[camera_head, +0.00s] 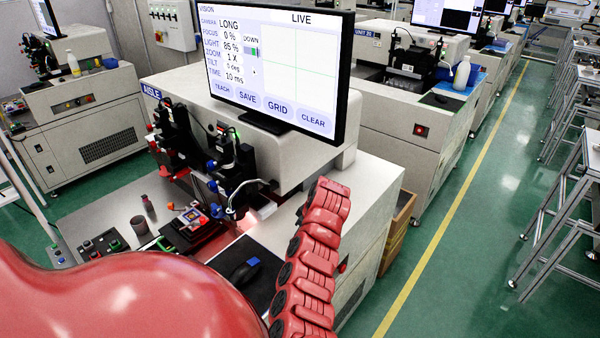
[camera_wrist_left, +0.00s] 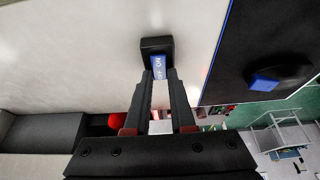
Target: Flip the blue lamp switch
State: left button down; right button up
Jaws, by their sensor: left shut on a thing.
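The blue lamp switch (camera_wrist_left: 159,67) shows in the left wrist view, marked with ON and OFF lettering and set in a black housing (camera_wrist_left: 157,45) on a pale surface. My left gripper (camera_wrist_left: 159,76) has its two dark fingers on either side of the switch, shut on it, with the tips close to the housing. I cannot make out the switch or the left gripper in the head view, where red arm parts cover the foreground. My right gripper is in neither view.
A black mat (camera_head: 262,293) with a black and blue mouse (camera_head: 245,272) lies beside the switch area. A monitor (camera_head: 280,70) stands on the white machine (camera_head: 370,190). A button box (camera_head: 103,243) and a dark cup (camera_head: 140,226) stand at left. The green aisle is open at right.

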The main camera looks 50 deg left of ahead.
pick_arm(q)
jog(key=shift+a+f+h+b, duration=0.25)
jog(key=shift+h+b, duration=0.35)
jog(key=shift+b, duration=0.55)
jog(key=h+b, duration=0.2)
jog(key=b, duration=0.1)
jog(key=shift+s+a+h, duration=0.1)
jog(key=shift+a+h, duration=0.15)
jog(key=shift+h, duration=0.05)
jog(key=shift+a+r+h+b, duration=0.1)
jog(key=shift+h+b, duration=0.2)
jog(key=shift+b, duration=0.05)
jog(key=c, duration=0.8)
grip_release()
jog(key=shift+o, duration=0.2)
jog(key=shift+r, duration=0.1)
